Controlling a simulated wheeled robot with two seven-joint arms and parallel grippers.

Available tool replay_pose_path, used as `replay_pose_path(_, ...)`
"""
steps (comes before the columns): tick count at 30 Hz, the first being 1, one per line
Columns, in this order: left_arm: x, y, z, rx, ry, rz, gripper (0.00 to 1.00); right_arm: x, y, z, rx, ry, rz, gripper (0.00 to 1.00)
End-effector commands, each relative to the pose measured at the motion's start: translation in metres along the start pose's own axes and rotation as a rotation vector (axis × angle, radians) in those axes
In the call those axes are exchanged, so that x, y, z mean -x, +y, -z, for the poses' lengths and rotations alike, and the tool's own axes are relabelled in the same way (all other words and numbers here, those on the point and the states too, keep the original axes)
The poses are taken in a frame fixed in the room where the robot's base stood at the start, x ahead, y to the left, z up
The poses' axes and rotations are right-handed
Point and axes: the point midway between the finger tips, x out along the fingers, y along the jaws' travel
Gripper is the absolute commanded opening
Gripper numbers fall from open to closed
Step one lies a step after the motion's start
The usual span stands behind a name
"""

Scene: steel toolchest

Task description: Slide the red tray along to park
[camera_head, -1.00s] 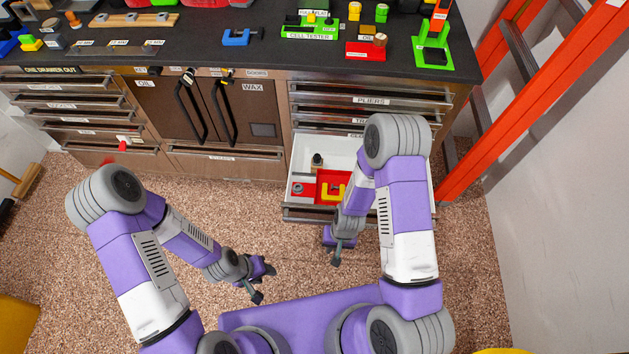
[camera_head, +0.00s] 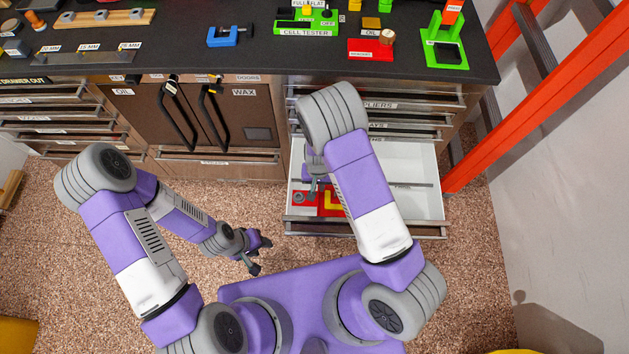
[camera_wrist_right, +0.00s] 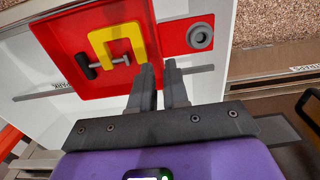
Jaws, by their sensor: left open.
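The red tray (camera_head: 327,212) lies in the front left part of the open white drawer (camera_head: 415,165), partly hidden by my right arm. In the right wrist view the red tray (camera_wrist_right: 78,62) holds a yellow C-shaped clamp (camera_wrist_right: 103,42) with a dark handle. A red piece with a grey ring (camera_wrist_right: 200,36) sits beside it. My right gripper (camera_wrist_right: 160,68) points down at the tray's edge on the ring side, its fingers slightly apart with a narrow gap; contact is unclear. My left gripper (camera_head: 259,256) is open and empty above the floor, outside the drawer.
The drawer's right half looks clear. Closed drawers and the worktop (camera_head: 180,60) lie above. An orange ladder (camera_head: 530,105) stands at the right.

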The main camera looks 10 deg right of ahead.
Motion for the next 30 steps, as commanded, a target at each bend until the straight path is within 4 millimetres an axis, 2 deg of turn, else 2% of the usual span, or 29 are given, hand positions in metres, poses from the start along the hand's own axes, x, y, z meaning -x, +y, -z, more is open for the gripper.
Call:
replay_pose_path(9,-0.018,-0.007,0.0,0.001,-0.002,0.0,0.43,-0.05,0.001,-0.001,0.0,-0.003,-0.001,0.15)
replay_pose_path(15,-0.024,-0.009,0.001,0.001,-0.001,0.0,0.43,-0.07,0.001,-0.001,-0.001,-0.001,-0.001,0.15)
replay_pose_path(25,-0.024,-0.009,0.001,0.0,-0.001,0.0,0.43,-0.073,0.0,-0.001,0.0,-0.001,0.0,0.15)
replay_pose_path(28,-0.024,-0.009,0.001,0.0,-0.001,0.0,0.43,-0.073,0.0,-0.001,0.0,-0.001,0.0,0.01)
replay_pose_path(30,-0.024,-0.009,0.001,0.0,-0.001,0.0,0.43,-0.073,0.0,-0.001,0.0,-0.001,0.0,0.0)
